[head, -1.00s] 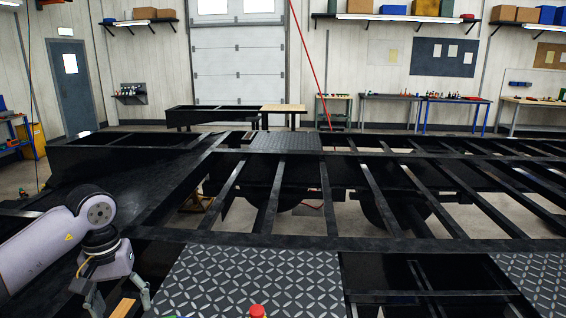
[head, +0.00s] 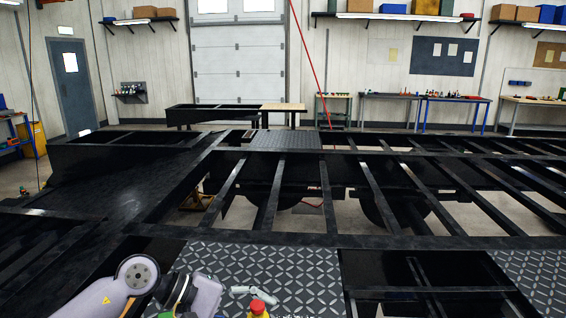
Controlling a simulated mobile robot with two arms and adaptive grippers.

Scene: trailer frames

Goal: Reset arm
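My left arm comes in at the bottom left, low over the near part of the black trailer frame (head: 330,240). My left gripper (head: 245,294) points to the right, over the diamond-plate panel (head: 290,266). One grey finger shows; the rest is hidden behind the wrist and cut by the bottom edge, so its opening cannot be told. I see nothing held in the visible part. My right arm and gripper are not in view.
A red knob (head: 258,307) on a yellow base stands at the bottom edge, close to the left gripper. Black crossbeams with open gaps fill the middle and right. Workbenches (head: 392,97) and a roller door (head: 238,65) stand far back.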

